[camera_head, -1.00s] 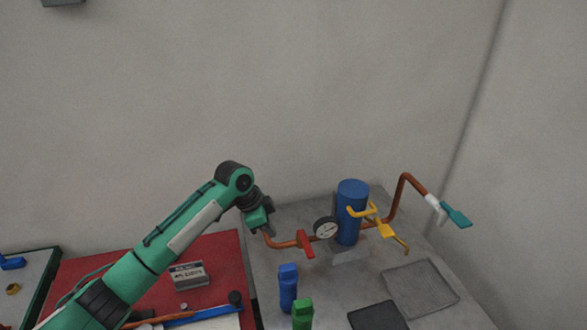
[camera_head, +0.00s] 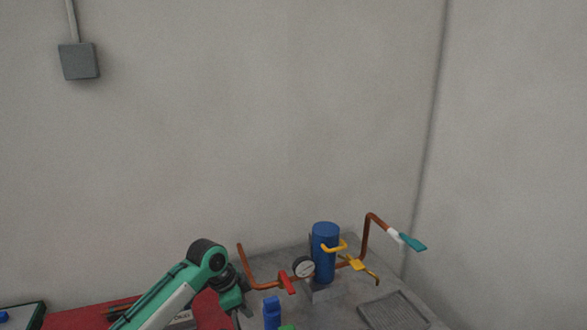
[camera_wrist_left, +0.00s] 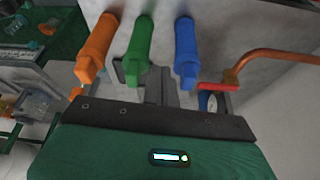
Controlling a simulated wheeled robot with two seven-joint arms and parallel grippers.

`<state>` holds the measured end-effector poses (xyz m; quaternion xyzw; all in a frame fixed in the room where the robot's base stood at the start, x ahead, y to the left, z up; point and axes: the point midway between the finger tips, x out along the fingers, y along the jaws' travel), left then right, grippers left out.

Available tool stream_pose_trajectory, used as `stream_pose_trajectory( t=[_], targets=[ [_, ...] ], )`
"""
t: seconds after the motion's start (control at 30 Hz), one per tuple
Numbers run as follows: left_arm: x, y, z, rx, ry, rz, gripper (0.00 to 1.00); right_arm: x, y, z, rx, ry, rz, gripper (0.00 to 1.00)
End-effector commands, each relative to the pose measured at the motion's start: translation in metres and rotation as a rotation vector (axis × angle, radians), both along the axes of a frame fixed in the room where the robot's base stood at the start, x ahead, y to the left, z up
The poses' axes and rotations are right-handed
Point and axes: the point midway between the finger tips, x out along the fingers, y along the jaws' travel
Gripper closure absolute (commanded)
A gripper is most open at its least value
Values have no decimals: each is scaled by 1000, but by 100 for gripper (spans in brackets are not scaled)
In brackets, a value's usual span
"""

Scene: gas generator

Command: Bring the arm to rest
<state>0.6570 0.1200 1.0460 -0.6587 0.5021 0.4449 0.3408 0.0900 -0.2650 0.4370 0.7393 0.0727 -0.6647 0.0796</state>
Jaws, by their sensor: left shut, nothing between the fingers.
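My left gripper (camera_head: 245,308) is low in the head view, at the end of my green left arm. It is in front of the left end of the copper pipe (camera_head: 262,284) and apart from it. In the left wrist view its dark fingers (camera_wrist_left: 158,84) are together with nothing between them. They point toward a row of an orange bottle-like object (camera_wrist_left: 98,45), a green one (camera_wrist_left: 138,50) and a blue one (camera_wrist_left: 186,50). My right gripper is not in view.
A blue cylinder (camera_head: 325,255) with a gauge (camera_head: 303,267), a red valve handle (camera_head: 287,283) and a yellow handle (camera_head: 356,264) stands on the grey table (camera_head: 345,298). A teal handle (camera_head: 411,241) ends the pipe. A red mat (camera_head: 75,316) lies left.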

Motion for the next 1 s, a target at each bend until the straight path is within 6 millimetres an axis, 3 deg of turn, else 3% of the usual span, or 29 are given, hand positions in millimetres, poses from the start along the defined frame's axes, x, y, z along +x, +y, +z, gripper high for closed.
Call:
stream_pose_trajectory(
  t=[0.2, 0.57, 0.8, 1.0],
  targets=[
    [-20, -9, -19, -9, 8, 21, 100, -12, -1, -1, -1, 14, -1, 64],
    [-65, -22, -55, -30, 19, 95, 100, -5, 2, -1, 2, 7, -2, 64],
    [-125, -26, -88, -60, 31, 230, 100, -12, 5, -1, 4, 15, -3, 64],
    [-179, -16, -107, -74, 42, 394, 100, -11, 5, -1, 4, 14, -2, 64]
  ],
)
